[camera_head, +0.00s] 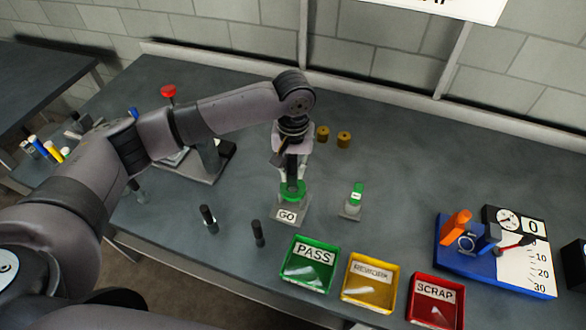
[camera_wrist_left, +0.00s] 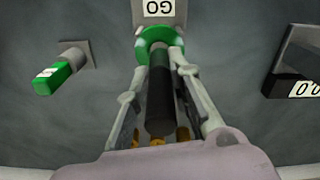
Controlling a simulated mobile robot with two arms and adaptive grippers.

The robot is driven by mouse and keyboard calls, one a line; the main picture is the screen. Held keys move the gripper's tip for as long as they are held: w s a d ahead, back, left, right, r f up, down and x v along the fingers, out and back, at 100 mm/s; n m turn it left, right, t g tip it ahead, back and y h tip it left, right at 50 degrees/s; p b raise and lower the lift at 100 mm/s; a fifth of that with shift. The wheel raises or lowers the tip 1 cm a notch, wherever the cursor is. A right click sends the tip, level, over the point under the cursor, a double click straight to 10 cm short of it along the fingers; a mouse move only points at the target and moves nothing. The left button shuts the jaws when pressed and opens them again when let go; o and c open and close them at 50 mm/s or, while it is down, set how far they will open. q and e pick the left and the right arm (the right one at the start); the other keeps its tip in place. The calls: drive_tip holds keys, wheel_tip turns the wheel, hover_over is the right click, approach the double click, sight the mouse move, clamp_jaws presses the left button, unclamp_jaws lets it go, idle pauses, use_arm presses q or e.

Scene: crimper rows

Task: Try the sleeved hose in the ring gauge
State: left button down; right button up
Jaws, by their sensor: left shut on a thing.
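My left gripper (camera_head: 292,180) points down over the ring gauge, a green ring (camera_head: 292,190) on a grey stand marked GO (camera_head: 287,215). In the left wrist view the gripper (camera_wrist_left: 160,58) is shut on a dark hose (camera_wrist_left: 160,105), with a finger on each side. The hose has a thicker black part near the wrist. Its far end lines up with the green ring (camera_wrist_left: 152,36). The fingers hide that end, so I cannot tell whether it is inside the ring or just above. My right gripper is out of view.
A green-topped piece (camera_head: 356,195) stands on a small base right of the gauge. Dark upright pieces (camera_head: 208,218) (camera_head: 257,232) stand in front left. PASS (camera_head: 303,285), REWORK (camera_head: 347,292) and SCRAP (camera_head: 411,310) trays line the front. A blue dial fixture (camera_head: 460,265) is at right.

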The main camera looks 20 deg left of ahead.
sight(293, 181)
use_arm(q)
drive_tip(key=shift+f, duration=0.1)
idle(0.5)
drive_tip(key=shift+f+p, duration=0.35)
drive_tip(key=shift+p, duration=0.1)
drive_tip(key=shift+f+p, duration=0.1)
drive_tip(key=shift+p, duration=1.15)
idle(0.7)
drive_tip(key=shift+f+b, duration=0.4)
drive_tip(key=shift+f, duration=1.6)
idle(1.6)
drive_tip(key=c, duration=1.4)
unclamp_jaws()
drive_tip(key=shift+s, duration=0.1)
drive_tip(key=shift+o, duration=0.2)
wheel_tip(293, 181, up, 12)
drive_tip(key=shift+r, duration=0.1)
